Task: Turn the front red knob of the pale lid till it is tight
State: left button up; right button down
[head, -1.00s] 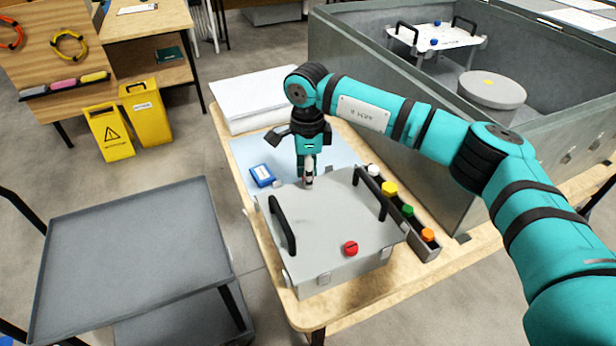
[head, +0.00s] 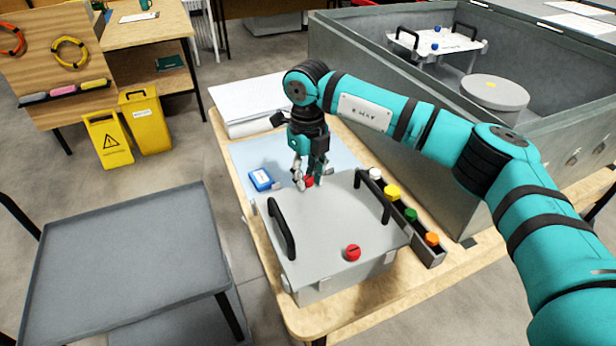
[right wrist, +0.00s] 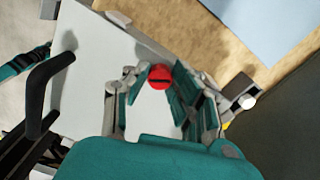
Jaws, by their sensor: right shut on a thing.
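The pale lid (head: 325,228) sits on a box on the wooden table and carries two black handles and two red knobs. One red knob (head: 352,253) is at the lid's edge nearest me in the head view, with nothing touching it. The other red knob (head: 309,182) is at the far edge. My right gripper (head: 309,181) points down over this far knob and is shut on it. In the right wrist view the same knob (right wrist: 159,77) shows a dark slot, between the fingertips. My left gripper is not in view.
A narrow tray (head: 420,236) with white, yellow, green and orange caps lies right of the lid. A blue device (head: 260,179) lies on the pale blue mat to the left. A large grey bin (head: 430,160) stands to the right, and a grey cart (head: 130,255) at left.

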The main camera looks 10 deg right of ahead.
jog(key=m, duration=0.3)
jog(key=shift+w+r+m, duration=0.2)
jog(key=shift+r+m, duration=0.1)
jog(key=shift+m, duration=0.1)
jog(key=m+b, duration=0.1)
jog(key=m, duration=0.2)
jog(key=shift+m, duration=0.3)
jog(key=m, duration=1)
jog(key=shift+m, duration=0.4)
jog(key=m, duration=0.3)
jog(key=shift+m, duration=0.3)
jog(key=m, duration=0.3)
jog(key=shift+m, duration=0.3)
jog(key=shift+r+m, duration=0.15)
jog(key=shift+m, duration=0.85)
jog(key=m+p, duration=0.3)
jog(key=p, duration=0.7)
jog(key=m+p, duration=0.4)
jog(key=p, duration=0.6)
jog(key=shift+s+a+r+m, duration=0.1)
jog(key=shift+r+m, duration=0.05)
jog(key=shift+m, duration=0.15)
jog(key=shift+f+m+p, duration=0.25)
jog(key=shift+m+p, duration=0.05)
jog(key=shift+p, duration=0.45)
